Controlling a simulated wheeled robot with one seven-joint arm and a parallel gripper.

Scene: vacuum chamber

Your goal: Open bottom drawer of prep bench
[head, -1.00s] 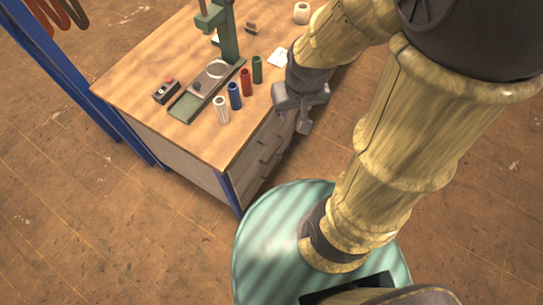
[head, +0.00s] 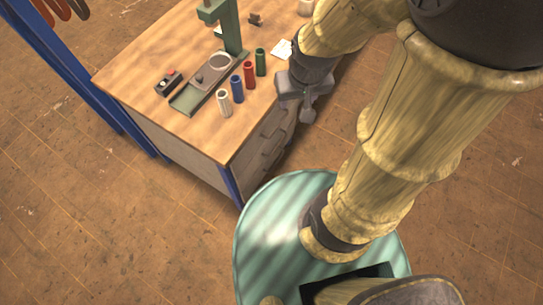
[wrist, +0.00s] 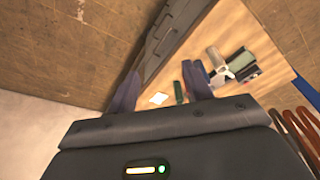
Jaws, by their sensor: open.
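The prep bench (head: 150,85) has a wooden top and a drawer front (head: 262,150) on its right side, with dark handles. In the head view this front is steeply angled and partly shadowed, so I cannot make out the bottom drawer clearly. My gripper (head: 308,108) hangs beside the drawer side, near the upper right of the bench, apart from the handles as far as I can tell. In the wrist view my gripper (wrist: 163,70) is open and empty, its two dark fingers spread. The grey drawer side (wrist: 172,40) shows beyond them, with long handles.
A green press stand (head: 228,30), several coloured cylinders (head: 237,88) and a small control box (head: 168,83) are on the bench top. A blue frame (head: 75,75) stands to the left.

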